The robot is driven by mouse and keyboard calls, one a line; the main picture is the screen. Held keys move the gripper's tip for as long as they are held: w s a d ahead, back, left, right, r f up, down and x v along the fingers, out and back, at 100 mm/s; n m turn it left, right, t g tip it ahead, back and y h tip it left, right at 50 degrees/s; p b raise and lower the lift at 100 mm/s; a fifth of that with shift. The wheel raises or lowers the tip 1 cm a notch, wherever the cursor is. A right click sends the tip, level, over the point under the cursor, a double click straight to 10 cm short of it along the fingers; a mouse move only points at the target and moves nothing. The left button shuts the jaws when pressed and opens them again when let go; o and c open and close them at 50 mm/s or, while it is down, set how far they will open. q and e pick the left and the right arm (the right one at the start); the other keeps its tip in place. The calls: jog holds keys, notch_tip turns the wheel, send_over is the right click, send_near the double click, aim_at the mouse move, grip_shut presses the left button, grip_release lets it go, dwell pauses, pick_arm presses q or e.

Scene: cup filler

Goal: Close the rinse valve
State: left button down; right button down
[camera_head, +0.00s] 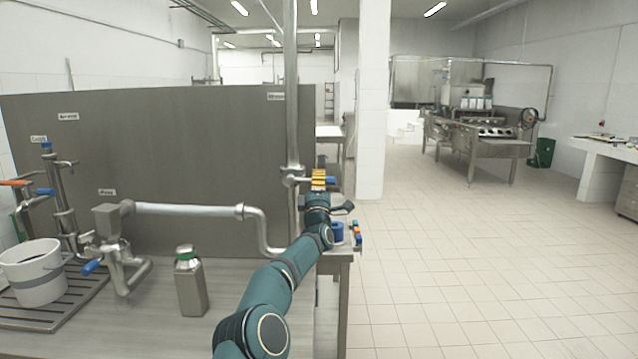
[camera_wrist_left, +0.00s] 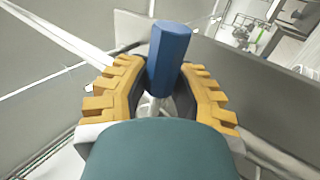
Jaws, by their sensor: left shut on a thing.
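A valve (camera_head: 293,176) sits on the tall vertical steel pipe at the right end of the grey panel. My left gripper (camera_head: 319,180) is at this valve, with its orange fingers just to the right of the pipe. In the left wrist view, a blue valve handle (camera_wrist_left: 169,55) stands between the two orange ridged fingers, and the left gripper (camera_wrist_left: 160,85) is shut on it. The valve body is largely hidden behind the handle and fingers there. The label (camera_head: 275,97) near the pipe is too small to read. My right gripper is not in view.
A steel bottle (camera_head: 190,285) with a green collar stands on the steel counter. A white bucket (camera_head: 35,275) stands on a drain grate at the left, beside other pipes and a blue-handled valve (camera_head: 91,267). A blue round object (camera_head: 337,232) is near the counter's right edge. Open tiled floor lies right.

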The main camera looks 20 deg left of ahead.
pick_arm(q)
jog(key=shift+d+r+n, duration=0.15)
jog(key=shift+r+n, duration=0.1)
jog(key=shift+n, duration=0.05)
jog(key=c, duration=0.7)
grip_release()
jog(key=shift+d, duration=0.15)
jog(key=shift+c, duration=0.2)
jog(key=shift+a, duration=0.2)
jog(key=shift+s+f, duration=0.1)
jog(key=shift+s, duration=0.05)
jog(key=shift+s+d+f, duration=0.1)
jog(key=shift+s+f, duration=0.15)
jog(key=shift+f, duration=0.05)
jog(key=v, duration=1.1)
jog(key=shift+d, duration=0.15)
